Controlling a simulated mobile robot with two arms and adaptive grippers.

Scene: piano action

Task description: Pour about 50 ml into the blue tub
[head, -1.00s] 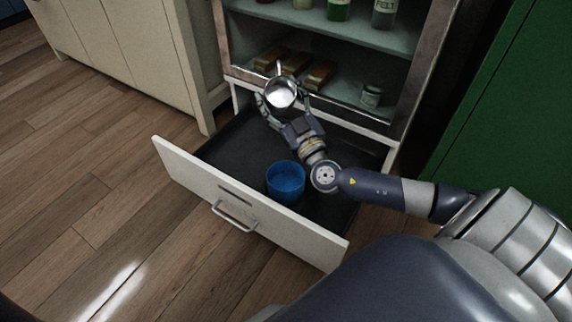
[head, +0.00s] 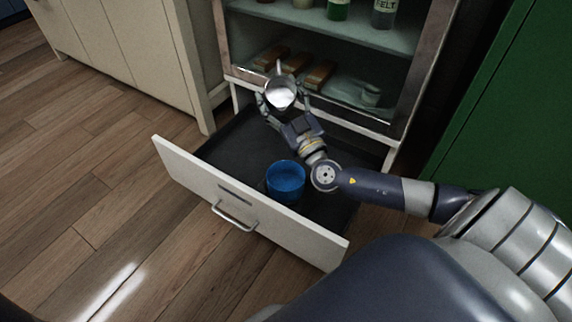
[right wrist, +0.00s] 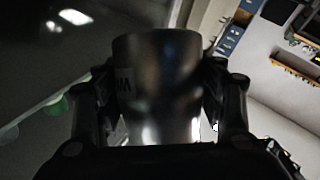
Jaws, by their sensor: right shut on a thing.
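A blue tub (head: 286,183) stands in the open drawer, near its front panel. My right gripper (head: 281,101) is shut on a shiny metal jug (head: 281,92), held above the back of the drawer, in front of the cabinet's lower shelf. The jug is beyond the tub in the head view, not over it. In the right wrist view the metal jug (right wrist: 160,85) sits between the two fingers, with part of a label at its left side. The jug's contents cannot be made out clearly. My left gripper is not in view.
The drawer (head: 232,150) is pulled out, with dark, mostly bare floor around the tub. A green panel (head: 510,110) stands at right.

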